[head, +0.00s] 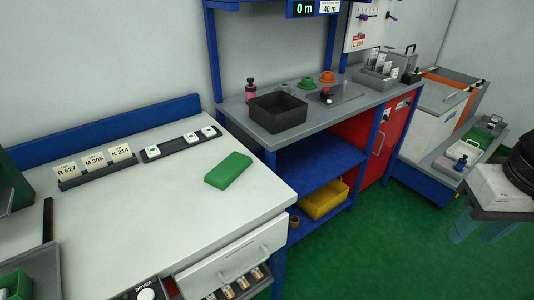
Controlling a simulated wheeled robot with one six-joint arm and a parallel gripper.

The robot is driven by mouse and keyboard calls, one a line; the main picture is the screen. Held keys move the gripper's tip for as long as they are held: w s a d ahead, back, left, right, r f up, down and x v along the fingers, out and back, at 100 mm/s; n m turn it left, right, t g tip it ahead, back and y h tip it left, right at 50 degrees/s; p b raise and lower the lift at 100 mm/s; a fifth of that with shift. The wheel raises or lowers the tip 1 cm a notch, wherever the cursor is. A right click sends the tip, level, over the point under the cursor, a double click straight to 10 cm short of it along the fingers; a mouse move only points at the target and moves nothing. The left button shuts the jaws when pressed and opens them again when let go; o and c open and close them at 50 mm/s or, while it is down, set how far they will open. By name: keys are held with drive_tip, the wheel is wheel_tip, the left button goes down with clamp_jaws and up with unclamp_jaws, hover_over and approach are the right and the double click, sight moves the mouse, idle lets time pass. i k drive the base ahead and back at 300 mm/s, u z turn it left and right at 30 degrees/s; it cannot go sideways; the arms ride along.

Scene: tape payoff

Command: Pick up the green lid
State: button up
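A green lid-like piece (228,170), a flat rectangular block with rounded edges, lies on the white worktop (150,225) near its right end. Nothing is on top of it, and nothing touches its sides. A small green open box (15,284) is partly visible at the bottom left corner, cut off by the picture edge. My gripper is not in view.
A card holder (98,172) and a dark strip with white buttons (180,144) stand behind the green piece. A drawer (238,255) is below it. A grey bench (310,125) with a black bin (278,112) adjoins on the right. Green floor (380,255) is clear.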

sight(221, 177)
drive_tip(key=u, duration=0.05)
drive_tip(key=i, duration=0.9)
drive_tip(key=u, duration=0.8)
